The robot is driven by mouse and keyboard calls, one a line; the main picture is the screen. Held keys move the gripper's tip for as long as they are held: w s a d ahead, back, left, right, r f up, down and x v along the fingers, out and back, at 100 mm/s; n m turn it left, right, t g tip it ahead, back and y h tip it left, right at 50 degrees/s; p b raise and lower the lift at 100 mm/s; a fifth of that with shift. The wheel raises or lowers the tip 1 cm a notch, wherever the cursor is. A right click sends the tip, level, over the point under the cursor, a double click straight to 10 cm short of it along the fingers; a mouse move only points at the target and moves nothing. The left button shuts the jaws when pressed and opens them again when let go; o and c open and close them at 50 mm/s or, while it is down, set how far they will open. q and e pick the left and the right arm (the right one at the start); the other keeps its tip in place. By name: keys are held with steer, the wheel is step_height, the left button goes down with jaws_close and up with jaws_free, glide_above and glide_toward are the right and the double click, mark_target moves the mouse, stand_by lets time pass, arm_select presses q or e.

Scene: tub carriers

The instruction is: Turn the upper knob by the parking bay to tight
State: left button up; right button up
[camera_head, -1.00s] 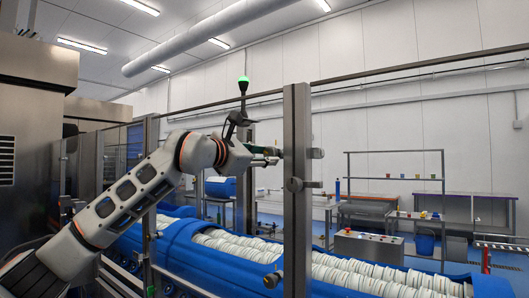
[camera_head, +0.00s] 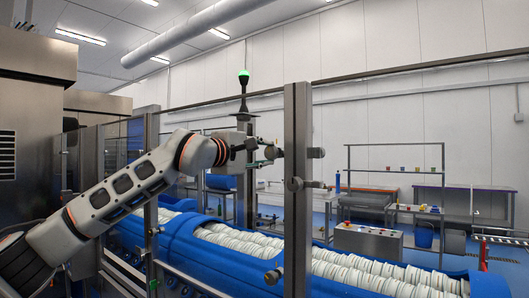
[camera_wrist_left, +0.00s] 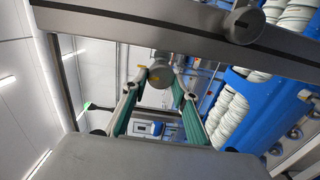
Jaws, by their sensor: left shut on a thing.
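The upper knob (camera_head: 272,152) is a small grey round knob on the left side of the metal post (camera_head: 298,215). My left gripper (camera_head: 266,154) reaches it from the left, level with it. In the left wrist view the two green-sided fingers (camera_wrist_left: 160,80) close in around the grey knob (camera_wrist_left: 160,71), one on either side; the gripper is shut on it. A round grey knob on the post shows at the top of the wrist view (camera_wrist_left: 243,25). My right gripper is not in view.
Blue tub carriers (camera_head: 190,238) with rows of white discs run behind and below the post. A horizontal rail (camera_head: 420,67) crosses at the top. A dark stem with a green lamp (camera_head: 244,78) stands behind my wrist. Shelving (camera_head: 395,180) is far back.

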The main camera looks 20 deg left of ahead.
arm_select(q)
steer(key=shift+m, duration=1.3)
steer(key=shift+p, duration=0.3)
steer(key=o, duration=1.1)
steer(key=shift+d, duration=0.1)
steer(key=v, duration=1.2)
